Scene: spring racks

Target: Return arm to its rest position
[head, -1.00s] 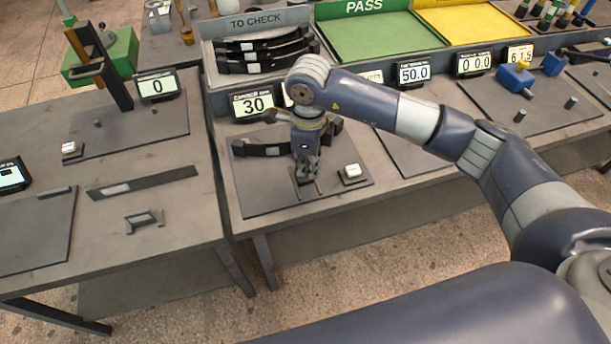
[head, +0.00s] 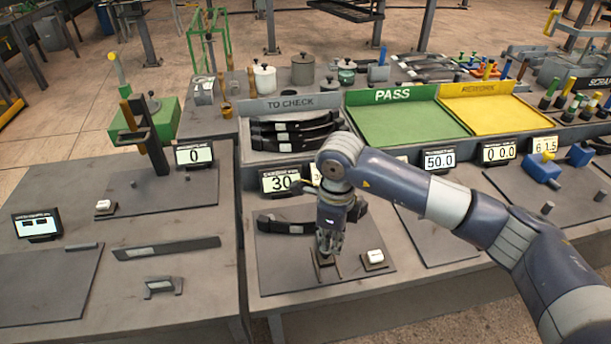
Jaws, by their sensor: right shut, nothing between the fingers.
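My right arm comes in from the right, and its gripper (head: 327,250) points down over a dark mat on the middle bench. The fingers are closed with nothing seen between them. The fingertips are just above or at a small dark fixture (head: 326,268); I cannot tell whether they touch. A dark curved spring leaf (head: 285,225) with a pale label lies on the mat behind the gripper, partly hidden by it. My left gripper is not in view.
A white button (head: 375,257) sits right of the gripper. Behind stand displays reading 30 (head: 281,181) and 50.0 (head: 439,160). The TO CHECK rack (head: 258,108) holds several spring leaves. The green PASS tray (head: 395,120) and yellow REWORK tray (head: 490,110) look empty.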

